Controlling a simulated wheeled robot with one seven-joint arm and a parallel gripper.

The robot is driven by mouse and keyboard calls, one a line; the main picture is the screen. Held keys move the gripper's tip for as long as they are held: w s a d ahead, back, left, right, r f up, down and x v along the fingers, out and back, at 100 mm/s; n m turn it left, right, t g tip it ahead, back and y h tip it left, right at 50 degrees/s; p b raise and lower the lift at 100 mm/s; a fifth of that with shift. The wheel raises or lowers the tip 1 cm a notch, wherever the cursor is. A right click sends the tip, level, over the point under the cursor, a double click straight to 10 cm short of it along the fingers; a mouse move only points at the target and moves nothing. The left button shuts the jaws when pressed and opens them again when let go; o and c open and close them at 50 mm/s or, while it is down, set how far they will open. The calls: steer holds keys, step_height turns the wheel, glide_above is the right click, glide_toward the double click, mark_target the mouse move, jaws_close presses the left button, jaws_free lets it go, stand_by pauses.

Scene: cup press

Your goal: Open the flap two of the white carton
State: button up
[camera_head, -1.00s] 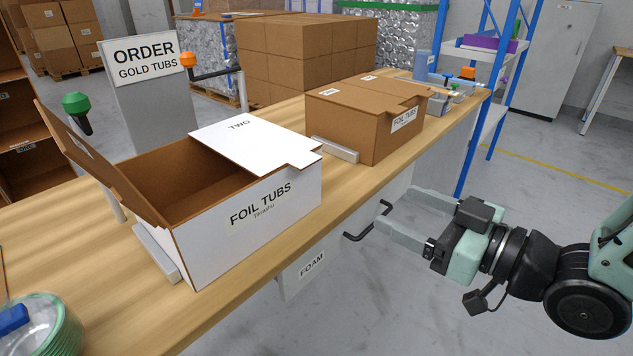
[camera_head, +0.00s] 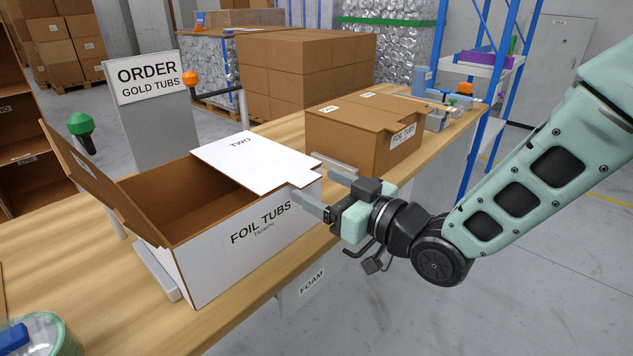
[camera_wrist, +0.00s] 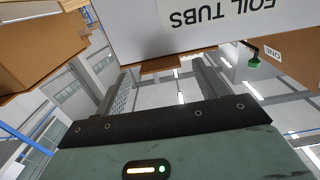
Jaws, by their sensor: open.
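The white carton (camera_head: 240,250) stands on the workbench with "FOIL TUBS" on its front. Flap two (camera_head: 245,160) is white, marked "TWO", and lies flat over the right part of the carton top. Its tab reaches the front right edge. The opposite flap (camera_head: 100,180) stands up, tilted outward at the left, so the brown inside shows. My gripper (camera_head: 316,186) is open and empty at the carton's front right corner, close to the tab; contact cannot be told. In the wrist view the carton front (camera_wrist: 220,25) is upside down above my open fingers (camera_wrist: 163,85).
A closed brown carton (camera_head: 365,130) stands to the right on the workbench (camera_head: 120,315). Grey rails flank the white carton. A crank with an orange knob (camera_head: 190,79) and a green knob (camera_head: 80,124) rise behind. Green-rimmed tubs (camera_head: 62,335) are at front left.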

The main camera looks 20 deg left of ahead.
steer(key=shift+x, duration=1)
steer(key=c, duration=1.4)
